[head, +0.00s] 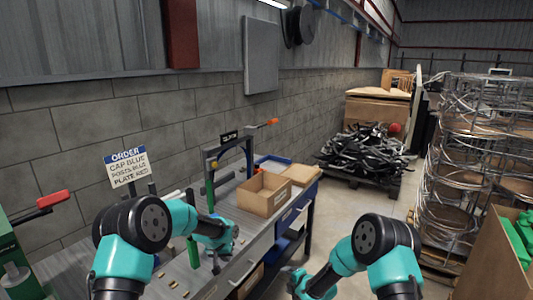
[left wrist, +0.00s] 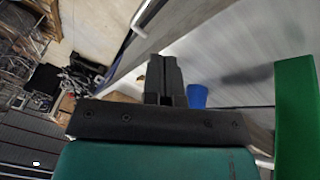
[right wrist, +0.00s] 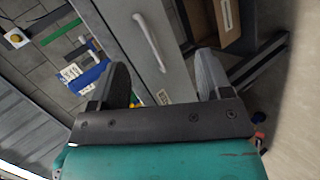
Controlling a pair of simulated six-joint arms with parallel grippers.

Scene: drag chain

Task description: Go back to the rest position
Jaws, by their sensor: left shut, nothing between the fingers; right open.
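My left gripper (left wrist: 163,78) shows in the left wrist view with its two dark fingers together and nothing between them. In the head view my left arm reaches over the workbench (head: 252,236), and its fingertips are hard to make out. My right gripper (right wrist: 162,82) shows in the right wrist view with its fingers wide apart and nothing held. Behind its fingers are a grey drawer front with a pale handle (right wrist: 150,40). In the head view my right arm bends toward the bottom middle, in front of the bench, with its fingers barely visible.
An open cardboard box (head: 264,194) stands on the bench beside a frame press (head: 212,165). An order sign (head: 126,167) stands at the left. A green post (left wrist: 295,115) and a blue part (left wrist: 197,96) are close to my left gripper. Floor (head: 335,205) is clear right of the bench.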

